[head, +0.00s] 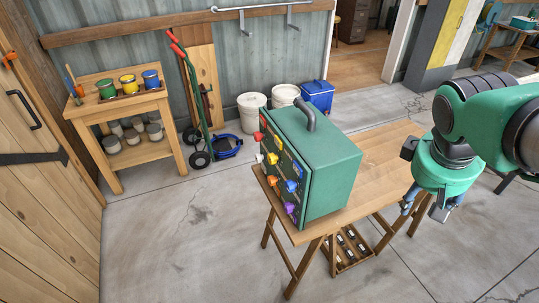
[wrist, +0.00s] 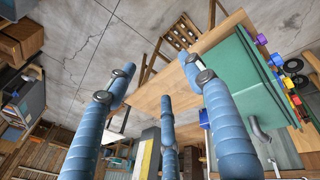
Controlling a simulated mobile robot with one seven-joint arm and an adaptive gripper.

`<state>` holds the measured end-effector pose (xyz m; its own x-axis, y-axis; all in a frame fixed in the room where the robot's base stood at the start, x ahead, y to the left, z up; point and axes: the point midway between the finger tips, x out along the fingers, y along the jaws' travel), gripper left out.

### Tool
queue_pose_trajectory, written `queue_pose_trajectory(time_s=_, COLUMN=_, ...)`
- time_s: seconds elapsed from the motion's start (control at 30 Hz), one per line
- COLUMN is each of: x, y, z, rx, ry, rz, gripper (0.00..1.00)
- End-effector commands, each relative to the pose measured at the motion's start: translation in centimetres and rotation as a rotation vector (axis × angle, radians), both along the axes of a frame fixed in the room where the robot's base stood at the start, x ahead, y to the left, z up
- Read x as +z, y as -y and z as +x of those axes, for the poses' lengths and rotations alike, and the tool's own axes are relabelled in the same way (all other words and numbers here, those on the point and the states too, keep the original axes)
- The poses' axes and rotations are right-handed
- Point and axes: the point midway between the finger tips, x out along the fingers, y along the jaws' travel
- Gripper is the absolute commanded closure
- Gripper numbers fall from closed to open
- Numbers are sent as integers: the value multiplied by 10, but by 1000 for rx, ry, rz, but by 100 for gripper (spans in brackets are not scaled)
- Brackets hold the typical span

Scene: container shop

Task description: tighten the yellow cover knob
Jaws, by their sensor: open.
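The yellow knob (head: 272,158) sits on the left-hand face of a green box (head: 331,160), among several knobs in other colours. The box stands on a wooden folding table (head: 386,158). In the wrist view the box (wrist: 250,72) is at the right, with its knobs small along its far edge. My gripper (head: 428,206) is to the right of the box, at the table's right end, apart from the knob and on the opposite side from the knob face. In the wrist view its blue fingers (wrist: 162,72) are spread open with nothing between them.
A red knob (head: 258,136), an orange knob (head: 272,180), a blue knob (head: 291,186) and a purple knob (head: 289,207) share the face. A workbench (head: 119,107) with paint cans stands at left. Floor left of the table is clear.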

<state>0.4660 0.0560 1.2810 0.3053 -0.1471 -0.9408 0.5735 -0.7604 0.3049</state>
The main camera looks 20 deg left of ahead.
Motion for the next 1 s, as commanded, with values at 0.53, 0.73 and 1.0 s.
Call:
queue_pose_trajectory(time_s=0.53, x=18, y=-95, z=104, rx=440, ry=-140, rz=-299, gripper=48)
queue_pose_trajectory(time_s=0.73, x=15, y=-140, z=136, rx=598, ry=-185, rz=-413, gripper=48)
queue_pose_trajectory(time_s=1.0, x=4, y=-209, z=172, rx=809, ry=-242, rz=-569, gripper=48)
